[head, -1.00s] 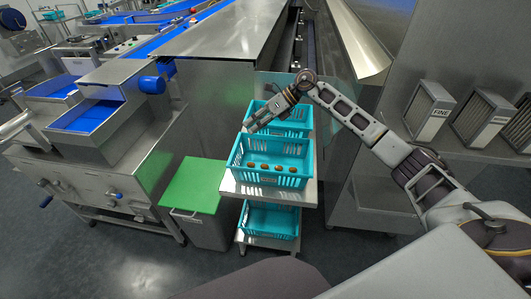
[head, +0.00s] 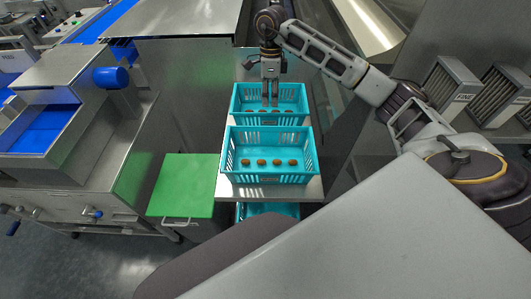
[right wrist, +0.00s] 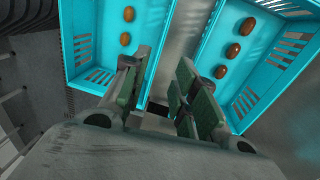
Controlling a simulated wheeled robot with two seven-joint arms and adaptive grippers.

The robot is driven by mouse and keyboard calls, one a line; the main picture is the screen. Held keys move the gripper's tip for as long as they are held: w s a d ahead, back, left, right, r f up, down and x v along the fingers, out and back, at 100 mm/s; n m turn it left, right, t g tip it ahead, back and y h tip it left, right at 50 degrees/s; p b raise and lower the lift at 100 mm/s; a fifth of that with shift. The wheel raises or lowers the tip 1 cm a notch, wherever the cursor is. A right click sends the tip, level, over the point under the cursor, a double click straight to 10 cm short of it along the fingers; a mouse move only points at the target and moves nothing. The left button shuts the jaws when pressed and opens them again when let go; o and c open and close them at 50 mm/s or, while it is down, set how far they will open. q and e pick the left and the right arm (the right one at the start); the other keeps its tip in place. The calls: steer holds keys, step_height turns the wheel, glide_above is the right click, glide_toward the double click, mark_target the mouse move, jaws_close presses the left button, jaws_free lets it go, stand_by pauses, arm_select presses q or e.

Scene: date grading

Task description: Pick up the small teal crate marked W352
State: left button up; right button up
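Two small teal crates stand one behind the other on a metal shelf: a front crate (head: 268,178) and a rear crate (head: 292,119). Both hold brown dates. Part of another teal crate (head: 268,210) shows on the shelf below. I cannot read W352 on any of them. My right gripper (head: 270,102) points down at the rear crate in the head view. In the right wrist view its two fingers (right wrist: 162,92) are apart with nothing between them, over the gap between two crates. My left gripper is not in view.
A green-lidded bin (head: 183,185) stands left of the shelf. A steel machine with blue trays (head: 45,130) is further left. Slatted grey units (head: 452,84) stand on a ledge at the right.

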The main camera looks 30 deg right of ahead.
mark_target(269, 127)
steer(key=shift+s+r, duration=0.1)
steer(key=shift+s, duration=0.1)
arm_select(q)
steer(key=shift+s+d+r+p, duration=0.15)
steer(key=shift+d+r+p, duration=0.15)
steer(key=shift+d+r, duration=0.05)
arm_select(e)
step_height(269, 127, down, 9)
steer(key=shift+s+a+r, duration=0.15)
steer(key=shift+s+a, duration=0.1)
steer(key=shift+s, duration=0.1)
stand_by(0.4)
steer(key=shift+a+f+p, duration=0.15)
steer(key=shift+f+p, duration=0.25)
steer(key=shift+f, duration=0.85)
steer(key=shift+s+f, duration=0.15)
steer(key=shift+f, duration=1.15)
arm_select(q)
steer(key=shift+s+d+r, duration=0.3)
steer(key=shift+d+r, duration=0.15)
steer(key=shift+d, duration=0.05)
